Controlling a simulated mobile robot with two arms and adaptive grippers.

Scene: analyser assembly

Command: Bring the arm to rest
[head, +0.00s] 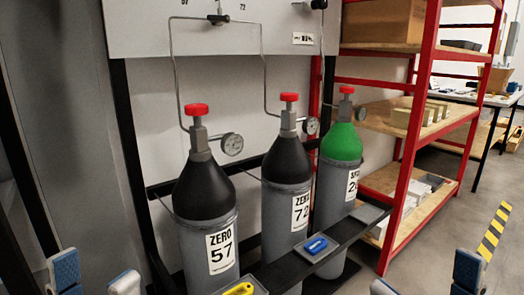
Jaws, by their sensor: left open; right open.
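My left gripper (95,276) shows at the lower left edge of the head view, its two blue-and-white fingertips apart with nothing between them. My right gripper (425,280) shows at the lower right edge, also open and empty. Both arms are otherwise below the frame. Three gas cylinders stand upright in a rack between the grippers: a dark one labelled 57 (203,190), a dark one labelled 72 (284,163) and a green-topped one (342,143). Neither gripper appears to touch a cylinder.
A black rack bar (345,233) runs in front of the cylinders, with a blue object (316,246) and a yellow object (239,290) on small grey trays. A red-framed shelf (407,195) stands right.

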